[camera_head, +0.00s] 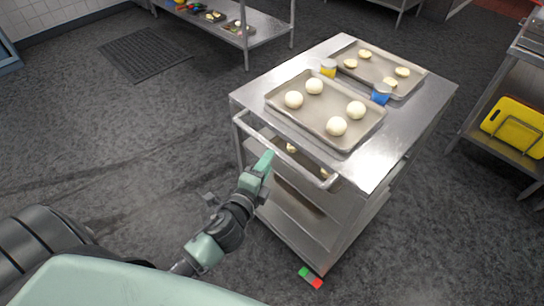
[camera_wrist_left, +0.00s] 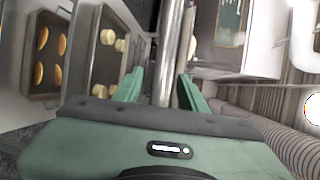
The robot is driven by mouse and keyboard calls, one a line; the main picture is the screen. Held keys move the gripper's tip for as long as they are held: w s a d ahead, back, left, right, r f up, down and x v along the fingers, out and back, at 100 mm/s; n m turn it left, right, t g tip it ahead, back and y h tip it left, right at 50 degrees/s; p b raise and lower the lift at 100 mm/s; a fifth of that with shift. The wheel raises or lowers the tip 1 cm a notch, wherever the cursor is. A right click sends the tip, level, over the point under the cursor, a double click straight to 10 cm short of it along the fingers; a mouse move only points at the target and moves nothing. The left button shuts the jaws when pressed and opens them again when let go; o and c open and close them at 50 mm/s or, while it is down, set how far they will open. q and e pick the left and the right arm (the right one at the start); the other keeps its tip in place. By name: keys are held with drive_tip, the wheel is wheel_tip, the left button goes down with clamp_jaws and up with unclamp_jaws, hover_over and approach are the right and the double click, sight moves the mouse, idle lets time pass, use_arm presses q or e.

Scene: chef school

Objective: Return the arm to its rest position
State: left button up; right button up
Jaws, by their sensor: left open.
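My left arm reaches from the bottom of the head view toward the cart. Its green left gripper (camera_head: 264,163) is beside the cart's front handle (camera_head: 300,160). In the left wrist view the two green fingers of the left gripper (camera_wrist_left: 160,88) stand apart. The metal handle bar (camera_wrist_left: 172,50) shows between them in the picture. I cannot tell whether the fingers are around the bar or only lined up with it. No other object shows in the fingers. My right gripper is not in view.
The steel cart (camera_head: 415,118) carries a front tray (camera_head: 345,142) and a back tray (camera_head: 410,60), each with several dough pieces. A yellow-topped container (camera_head: 328,68) and a blue one (camera_head: 380,94) stand between. Floor left of the cart is clear. A red-green item (camera_head: 310,277) lies below.

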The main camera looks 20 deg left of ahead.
use_arm(q)
drive_tip(key=shift+s+r, duration=0.15)
drive_tip(key=shift+s, duration=0.5)
drive_tip(key=s+f+n+g, duration=0.2)
drive_tip(key=s+f, duration=0.2)
drive_tip(key=f, duration=0.6)
drive_tip(key=s+f+n+g, duration=0.3)
drive_tip(key=s+f, duration=0.1)
drive_tip(key=f, duration=0.7)
drive_tip(key=s+f+n+g, duration=0.2)
drive_tip(key=s+f, duration=0.2)
drive_tip(key=f, duration=0.6)
drive_tip(key=s+f+n+g, duration=0.4)
drive_tip(key=s+f, duration=0.4)
drive_tip(key=s, duration=0.6)
drive_tip(key=s+f+n+g, duration=0.3)
drive_tip(key=s+f, duration=0.6)
drive_tip(key=s, duration=0.5)
drive_tip(key=shift+s+f+n+g+h, duration=0.2)
drive_tip(key=shift+s+n+g+h, duration=0.15)
drive_tip(key=shift+n, duration=0.55)
